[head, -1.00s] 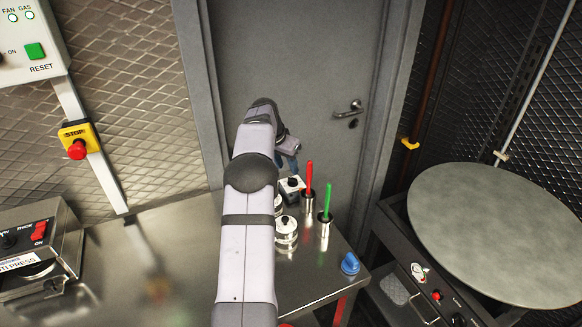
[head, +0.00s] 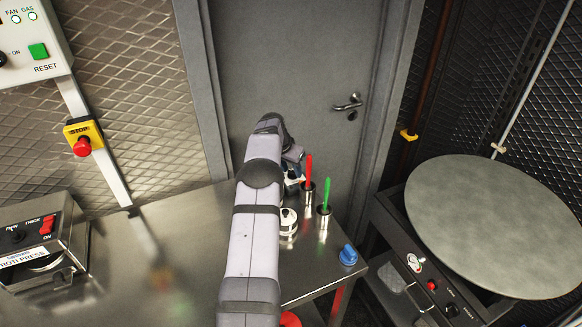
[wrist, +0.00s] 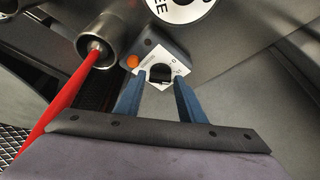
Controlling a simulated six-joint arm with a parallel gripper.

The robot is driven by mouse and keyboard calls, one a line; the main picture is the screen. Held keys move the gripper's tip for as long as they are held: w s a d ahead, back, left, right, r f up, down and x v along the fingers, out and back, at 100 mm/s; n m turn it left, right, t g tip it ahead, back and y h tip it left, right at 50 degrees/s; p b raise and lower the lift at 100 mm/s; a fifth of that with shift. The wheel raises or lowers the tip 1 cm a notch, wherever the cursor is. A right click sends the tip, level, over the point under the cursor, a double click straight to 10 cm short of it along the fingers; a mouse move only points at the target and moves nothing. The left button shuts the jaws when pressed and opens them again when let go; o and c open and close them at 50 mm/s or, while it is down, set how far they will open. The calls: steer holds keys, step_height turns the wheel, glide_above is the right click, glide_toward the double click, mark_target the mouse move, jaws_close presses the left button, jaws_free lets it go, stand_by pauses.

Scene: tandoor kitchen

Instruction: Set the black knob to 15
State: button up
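The black knob (wrist: 160,73) sits on the white dial plate of a small dark box (wrist: 151,49) with an orange button. In the wrist view it lies between the blue fingertips of my gripper (wrist: 160,80), which are apart on either side of it. I cannot tell whether they touch it. The dial's marks are too small to read, and the knob's setting is unclear. In the head view my gripper (head: 292,174) is down at the box, at the far end of the steel table, and mostly covers it and the knob.
A metal cup (wrist: 98,45) with a red-handled tool stands close beside the box. A green-handled tool (head: 326,194) stands in another cup. A white-topped canister (head: 288,221) and a blue knob (head: 347,255) are nearer.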

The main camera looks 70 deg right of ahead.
steer(key=shift+f, duration=0.1)
steer(key=c, duration=0.8)
steer(key=shift+o, duration=0.2)
steer(key=shift+d+f+n+b, duration=0.1)
steer(key=shift+n+b, duration=0.3)
steer(key=shift+b, duration=0.1)
steer(key=o, duration=0.8)
steer(key=shift+c, duration=0.2)
steer(key=shift+r, duration=0.25)
